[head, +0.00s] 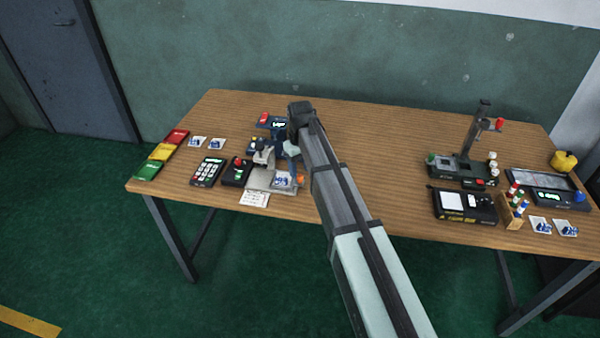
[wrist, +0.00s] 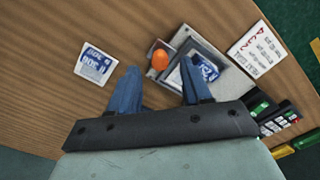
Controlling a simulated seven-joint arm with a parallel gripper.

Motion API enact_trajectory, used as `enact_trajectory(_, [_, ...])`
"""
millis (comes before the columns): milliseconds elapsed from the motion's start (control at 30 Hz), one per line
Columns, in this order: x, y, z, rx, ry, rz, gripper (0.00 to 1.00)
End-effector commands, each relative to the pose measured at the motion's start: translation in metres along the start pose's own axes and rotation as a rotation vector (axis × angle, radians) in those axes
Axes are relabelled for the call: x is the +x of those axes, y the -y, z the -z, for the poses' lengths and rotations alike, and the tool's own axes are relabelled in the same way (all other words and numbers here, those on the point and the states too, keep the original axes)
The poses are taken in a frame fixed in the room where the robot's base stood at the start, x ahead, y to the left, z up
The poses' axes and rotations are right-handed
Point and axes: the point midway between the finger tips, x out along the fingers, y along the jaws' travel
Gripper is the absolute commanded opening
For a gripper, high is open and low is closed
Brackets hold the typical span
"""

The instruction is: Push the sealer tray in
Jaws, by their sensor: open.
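The sealer (head: 262,155) stands on the left half of the table, with its grey tray (head: 257,183) out on the near side. A white pouch with blue print (head: 282,180) lies on the tray, and an orange knob (head: 300,179) is at its right edge. In the wrist view the tray (wrist: 222,62), pouch (wrist: 208,68) and orange knob (wrist: 160,59) show beyond my fingers. My gripper (wrist: 160,78) is open and empty. The knob appears between the two blue fingertips; contact cannot be told. In the head view my arm partly hides the gripper (head: 291,150).
A printed card (head: 254,198) lies before the tray. A keypad (head: 208,171) and red-button box (head: 236,172) stand left. Another pouch (wrist: 96,63) lies on bare wood in the wrist view. A stand (head: 465,165) and other devices occupy the right; the table's middle looks clear.

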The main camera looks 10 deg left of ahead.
Motion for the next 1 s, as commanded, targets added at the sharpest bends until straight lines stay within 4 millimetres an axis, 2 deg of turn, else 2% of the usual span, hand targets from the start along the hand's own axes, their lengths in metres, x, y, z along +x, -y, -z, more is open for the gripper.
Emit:
enact_trajectory(200, [0.020, 0.000, 0.000, 0.000, 0.000, 0.000, 0.48])
enact_trajectory(633, [0.025, 0.000, 0.000, 0.000, -0.001, 0.000, 0.47])
enact_trajectory(1000, [0.025, 0.000, 0.000, 0.000, -0.001, 0.000, 0.12])
